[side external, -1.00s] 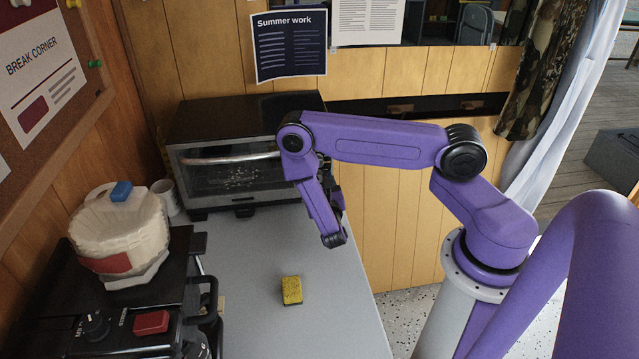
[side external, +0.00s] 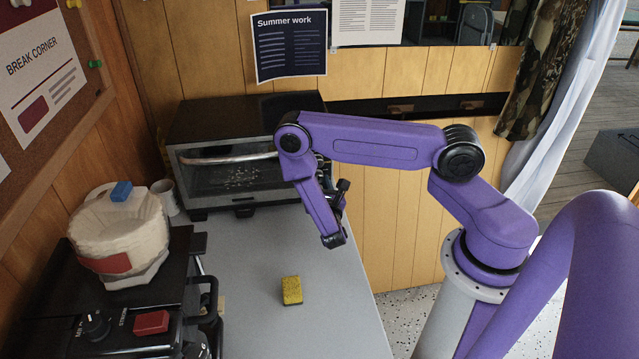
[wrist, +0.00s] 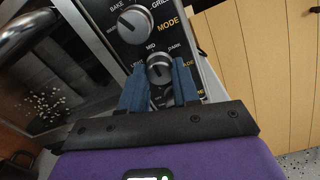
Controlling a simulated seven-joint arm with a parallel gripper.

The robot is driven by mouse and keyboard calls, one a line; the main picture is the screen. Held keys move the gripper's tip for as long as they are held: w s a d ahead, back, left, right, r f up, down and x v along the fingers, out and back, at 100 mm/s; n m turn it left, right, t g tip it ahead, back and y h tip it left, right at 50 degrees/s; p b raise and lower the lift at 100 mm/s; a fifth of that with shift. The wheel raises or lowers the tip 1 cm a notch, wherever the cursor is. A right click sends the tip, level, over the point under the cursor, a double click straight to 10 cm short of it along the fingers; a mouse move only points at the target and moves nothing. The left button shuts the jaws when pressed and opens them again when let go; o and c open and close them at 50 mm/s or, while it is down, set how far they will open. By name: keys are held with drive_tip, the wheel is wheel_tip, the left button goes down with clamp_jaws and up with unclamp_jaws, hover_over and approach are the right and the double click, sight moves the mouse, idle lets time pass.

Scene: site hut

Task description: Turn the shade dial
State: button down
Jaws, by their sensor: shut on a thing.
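The toaster oven (side external: 240,122) stands against the back wall, its right end hidden behind my arm in the side view. In the wrist view its control panel shows the shade dial (wrist: 157,67), a grey knob with MID and DARK printed around it. My gripper (wrist: 159,78) has one blue finger on each side of this dial and is shut on it. The panel appears tilted in the wrist view. In the side view the fingers and the dial are hidden behind my arm.
The larger mode dial (wrist: 134,22) is just above the shade dial. The oven's door handle (wrist: 24,34) is to the left. A yellow sponge (side external: 291,290) lies on the grey counter (side external: 255,260).

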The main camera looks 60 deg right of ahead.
drive_tip(key=c, duration=0.8)
unclamp_jaws()
drive_tip(key=v, duration=1.7)
drive_tip(key=shift+s+a+r, duration=0.1)
drive_tip(key=shift+s+a, duration=0.1)
drive_tip(key=s+a+r+m+g+y, duration=0.1)
drive_tip(key=s+r+m+g+y, duration=0.2)
drive_tip(key=s+r+g+y, duration=0.1)
drive_tip(key=s+a+r+m+g+y, duration=0.2)
drive_tip(key=s+r+m+g+y, duration=0.2)
drive_tip(key=r, duration=0.5)
drive_tip(key=s+a+r+m+g+y, duration=0.1)
drive_tip(key=s+r+m+g+y, duration=0.3)
drive_tip(key=s+r, duration=0.3)
drive_tip(key=shift+s+a+r+g+y, duration=0.3)
drive_tip(key=shift+s+a+y, duration=0.1)
drive_tip(key=shift+s+y, duration=0.2)
